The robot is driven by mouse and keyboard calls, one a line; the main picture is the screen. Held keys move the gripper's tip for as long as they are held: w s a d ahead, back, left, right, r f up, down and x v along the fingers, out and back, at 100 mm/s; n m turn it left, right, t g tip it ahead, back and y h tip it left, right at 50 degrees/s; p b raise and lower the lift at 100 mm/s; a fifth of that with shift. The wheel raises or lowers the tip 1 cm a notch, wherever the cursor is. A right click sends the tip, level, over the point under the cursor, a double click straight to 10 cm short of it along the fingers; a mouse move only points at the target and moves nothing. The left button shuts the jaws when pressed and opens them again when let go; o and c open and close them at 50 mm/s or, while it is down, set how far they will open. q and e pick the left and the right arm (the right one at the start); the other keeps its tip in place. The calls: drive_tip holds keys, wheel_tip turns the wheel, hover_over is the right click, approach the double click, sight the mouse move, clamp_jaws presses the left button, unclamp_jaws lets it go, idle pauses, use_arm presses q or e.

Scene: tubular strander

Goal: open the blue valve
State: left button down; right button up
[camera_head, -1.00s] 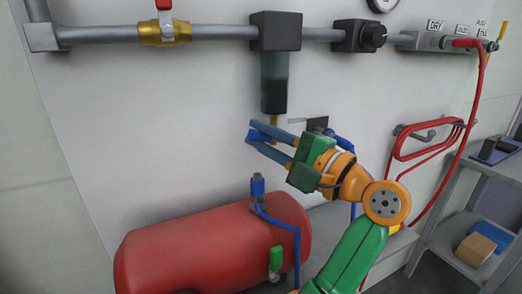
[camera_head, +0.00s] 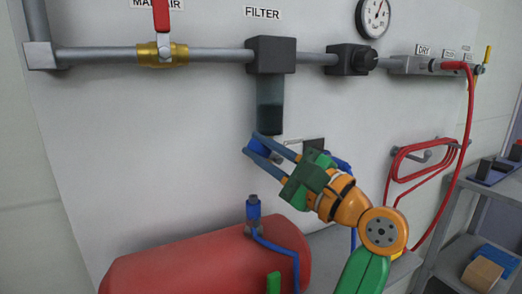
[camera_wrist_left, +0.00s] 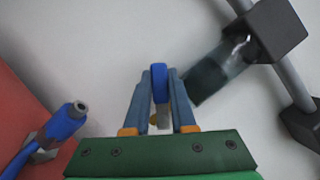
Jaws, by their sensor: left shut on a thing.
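The blue valve (camera_head: 258,147) is a small blue handle just under the dark bowl of the filter (camera_head: 271,104). My left gripper (camera_head: 261,144) reaches up to it from the lower right, with its two blue-grey fingers on either side of it. In the left wrist view the blue valve (camera_wrist_left: 160,84) stands between the fingers, and my left gripper (camera_wrist_left: 159,88) is shut on it. A small brass-coloured part shows below the handle there. The fingers partly hide the handle in the head view. My right gripper is not in view.
A red tank (camera_head: 200,262) with a blue fitting (camera_head: 253,210) lies below. A pipe (camera_head: 215,55) with a red-handled brass valve (camera_head: 162,51) runs along the wall above. A coiled red hose (camera_head: 410,160) and a grey shelf (camera_head: 448,262) are at the right.

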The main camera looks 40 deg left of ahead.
use_arm(q)
drive_tip(key=c, duration=0.7)
unclamp_jaws()
drive_tip(key=shift+c, duration=0.2)
